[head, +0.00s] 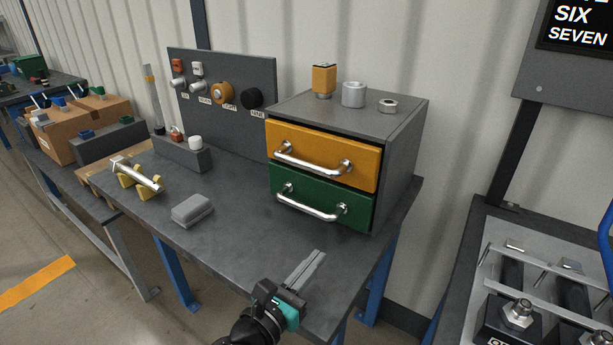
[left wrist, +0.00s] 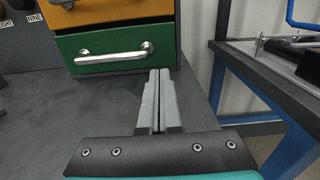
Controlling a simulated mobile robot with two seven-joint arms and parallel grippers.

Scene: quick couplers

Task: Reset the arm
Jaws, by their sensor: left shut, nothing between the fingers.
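My left gripper (head: 306,270) is shut and empty. It is above the front right part of the grey workbench (head: 235,240), in front of the drawer cabinet (head: 400,150). In the left wrist view my gripper's fingers (left wrist: 159,100) lie together, pointing toward the right end of the green drawer (left wrist: 105,58). The cabinet's orange drawer (head: 320,150) and green drawer (head: 325,203) look closed, each with a silver bar handle. My right gripper is not in view.
On the bench are a grey block (head: 192,209), a silver bar on yellow supports (head: 140,177) and a holder (head: 184,153) with small parts. A panel with couplers (head: 222,100) stands behind. Several small parts sit on the cabinet. Another bench with metal fixtures (head: 518,312) is at right.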

